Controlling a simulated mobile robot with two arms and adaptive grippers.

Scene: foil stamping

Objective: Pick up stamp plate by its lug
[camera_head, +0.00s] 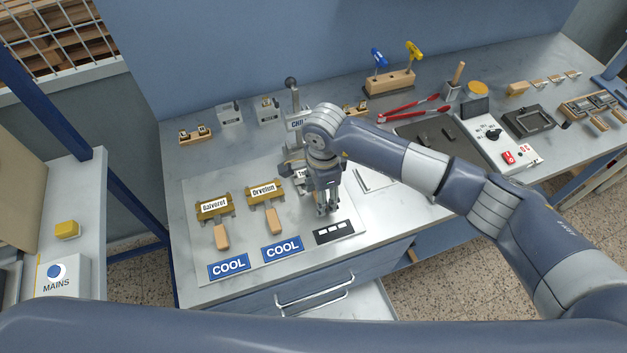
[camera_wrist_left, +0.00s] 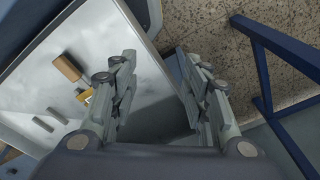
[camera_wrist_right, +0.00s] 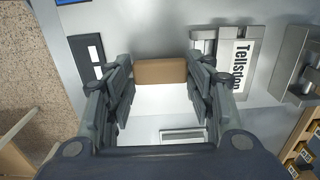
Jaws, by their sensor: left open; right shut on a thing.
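In the head view the right gripper (camera_head: 327,208) points down over the mat's right side and hides most of this plate (camera_head: 298,173). My left gripper (camera_wrist_left: 157,65) is open and empty in the left wrist view; its fingers are not seen in the head view. Whether the plate touches the mat is unclear.
Two brass plates, Balveret (camera_head: 214,206) and Drvelon (camera_head: 263,190), lie on the pale mat (camera_head: 205,268) with wooden lugs toward the front. Two blue COOL signs (camera_head: 282,249) and a black strip (camera_head: 335,232) line the front. A press (camera_head: 292,95) stands behind my right gripper.

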